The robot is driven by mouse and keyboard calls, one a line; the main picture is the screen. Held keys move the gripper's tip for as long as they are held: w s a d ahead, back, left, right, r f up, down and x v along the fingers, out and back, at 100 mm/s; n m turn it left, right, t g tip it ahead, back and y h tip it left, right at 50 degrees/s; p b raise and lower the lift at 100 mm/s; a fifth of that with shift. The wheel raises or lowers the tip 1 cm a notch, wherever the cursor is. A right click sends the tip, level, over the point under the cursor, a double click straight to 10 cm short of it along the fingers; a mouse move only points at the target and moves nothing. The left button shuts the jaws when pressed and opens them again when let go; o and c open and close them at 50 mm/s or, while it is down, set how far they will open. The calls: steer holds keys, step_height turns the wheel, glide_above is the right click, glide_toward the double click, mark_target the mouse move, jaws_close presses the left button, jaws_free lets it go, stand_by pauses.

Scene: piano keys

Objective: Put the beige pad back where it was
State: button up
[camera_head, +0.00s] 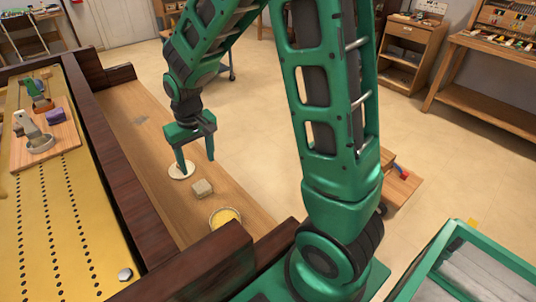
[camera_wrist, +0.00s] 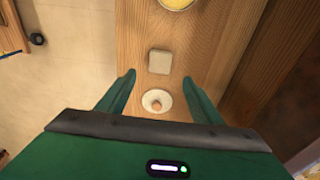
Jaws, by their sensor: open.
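The beige pad (camera_head: 202,188), a small square block, lies flat on the wooden shelf (camera_head: 150,150) between a round white disc (camera_head: 174,171) and a yellow-filled bowl (camera_head: 225,217). In the wrist view the pad (camera_wrist: 159,62) lies just beyond the fingertips, roughly midway between their lines. My gripper (camera_head: 196,167) is open and empty, pointing down above the shelf. In the wrist view the gripper (camera_wrist: 158,77) has its two fingers spread, with the white disc (camera_wrist: 150,111) and its small tan knob between them. One finger partly covers the disc in the head view.
A dark wooden rail (camera_head: 118,165) runs along the shelf's left side. Left of it is a yellow perforated panel (camera_head: 60,225) with a wooden board (camera_head: 62,150) holding tools and a purple block (camera_head: 55,115). Bare shelf lies beyond the disc; open floor is to the right.

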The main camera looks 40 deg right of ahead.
steer(key=s+d+r+m, duration=0.2)
steer(key=s+d, duration=0.3)
steer(key=s, duration=0.4)
steer(key=s+d+r+m+g, duration=0.1)
steer(key=s+d+r, duration=0.4)
steer(key=s, duration=0.5)
steer(key=s+d+r+m, duration=0.3)
steer(key=s+d, duration=0.4)
steer(key=s, duration=0.2)
steer(key=shift+s+d+r, duration=0.15)
steer(key=shift+d+r, duration=0.05)
steer(key=shift+r, duration=0.05)
